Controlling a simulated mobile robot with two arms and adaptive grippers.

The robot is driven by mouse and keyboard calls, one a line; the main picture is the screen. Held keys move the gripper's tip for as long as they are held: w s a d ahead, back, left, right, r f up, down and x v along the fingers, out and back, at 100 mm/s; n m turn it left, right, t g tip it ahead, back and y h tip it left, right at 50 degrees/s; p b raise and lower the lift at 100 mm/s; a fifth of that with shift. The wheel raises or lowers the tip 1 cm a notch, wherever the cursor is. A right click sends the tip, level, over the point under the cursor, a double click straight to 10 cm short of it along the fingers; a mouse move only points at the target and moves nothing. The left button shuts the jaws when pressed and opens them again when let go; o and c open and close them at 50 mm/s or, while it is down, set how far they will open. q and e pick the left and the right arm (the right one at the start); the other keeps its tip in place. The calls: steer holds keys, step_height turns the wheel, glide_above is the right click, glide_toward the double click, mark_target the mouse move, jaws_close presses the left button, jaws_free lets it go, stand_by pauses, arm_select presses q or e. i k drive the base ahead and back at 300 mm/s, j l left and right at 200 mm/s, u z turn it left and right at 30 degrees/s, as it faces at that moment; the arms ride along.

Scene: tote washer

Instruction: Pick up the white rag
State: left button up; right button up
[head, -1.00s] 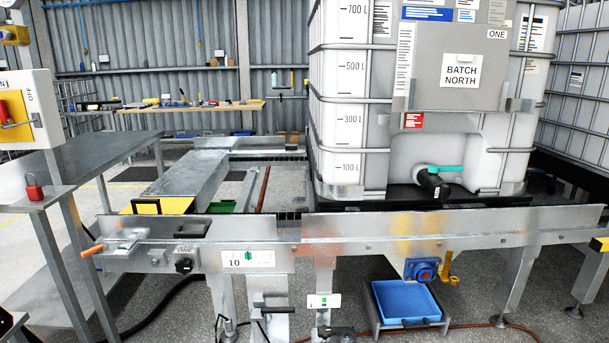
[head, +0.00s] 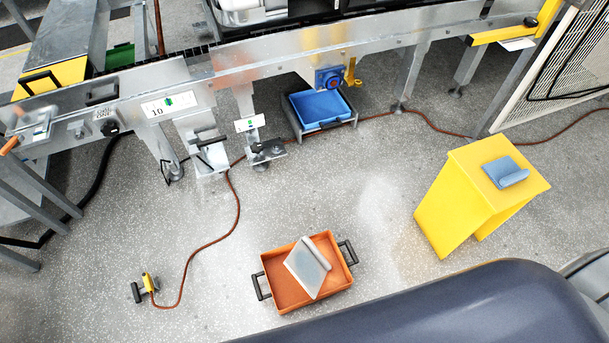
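A white rag (head: 304,268), greyish white with one rolled edge, lies in an orange tray (head: 274,295) on the floor at the lower middle of the head view. It lies tilted across the tray, its rolled edge towards the upper right. The tray has a black handle at each end. A second cloth, a blue rag (head: 500,171), lies on top of a yellow step stool (head: 455,190) to the right. Neither of my grippers is in view.
A conveyor frame (head: 270,60) on legs crosses the top. A blue bin (head: 320,108) sits in a low stand beneath it. A reddish cable (head: 236,210) runs over the floor to a yellow and black pedal (head: 147,286). Speckled floor (head: 350,200) around the tray is clear.

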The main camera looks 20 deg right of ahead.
mark_target(306, 261)
steer(key=k+j+z, duration=0.6)
steer(key=k+z, duration=0.2)
steer(key=k, duration=0.1)
